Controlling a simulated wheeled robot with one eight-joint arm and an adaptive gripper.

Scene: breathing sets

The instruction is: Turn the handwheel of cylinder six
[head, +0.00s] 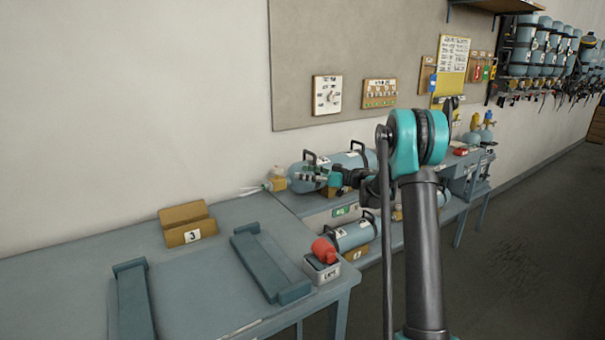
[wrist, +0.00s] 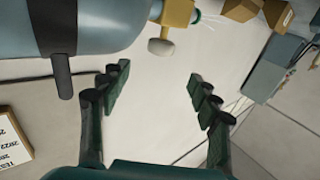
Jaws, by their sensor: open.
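A pale blue cylinder (head: 296,184) lies on its side on the back bench; no number is legible on it. Its brass valve (head: 278,173) points left. The wrist view shows the cylinder (wrist: 110,25) at upper left, its brass valve body (wrist: 178,12) and a cream handwheel (wrist: 161,47) on a short stem. My gripper (head: 311,174) is in front of the cylinder, right of the valve. In the wrist view my gripper (wrist: 160,88) has its fingers spread and empty. The handwheel is beyond the fingertips, apart from both.
A dark carrying handle (wrist: 61,75) sticks out from the cylinder near my left finger. Another cylinder (head: 352,236) lies on a lower level.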

